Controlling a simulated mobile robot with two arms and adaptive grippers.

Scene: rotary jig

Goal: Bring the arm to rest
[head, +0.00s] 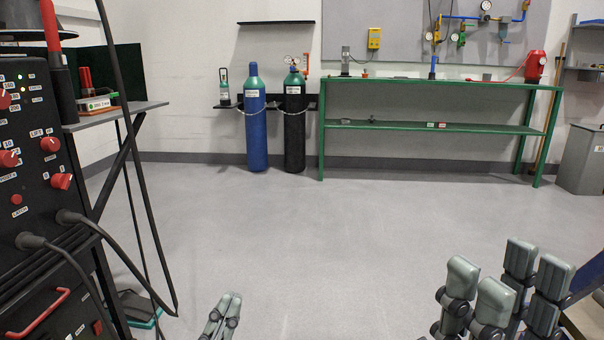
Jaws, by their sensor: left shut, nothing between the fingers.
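My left gripper (223,312) shows at the bottom edge, left of the middle. Its grey fingers are together, with nothing between them, over the grey floor. My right gripper (507,286) is large in the lower right corner. Its pale grey fingertips point up and stand apart, and I see nothing held between them. Most of both arms is outside the picture. No rotary jig is recognisable in view.
A black machine panel (30,185) with red knobs and cables stands close at the left, beside a grey table (135,109). Blue (255,130) and black (294,130) gas cylinders and a green bench (440,126) line the far wall. The floor (290,225) between is clear.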

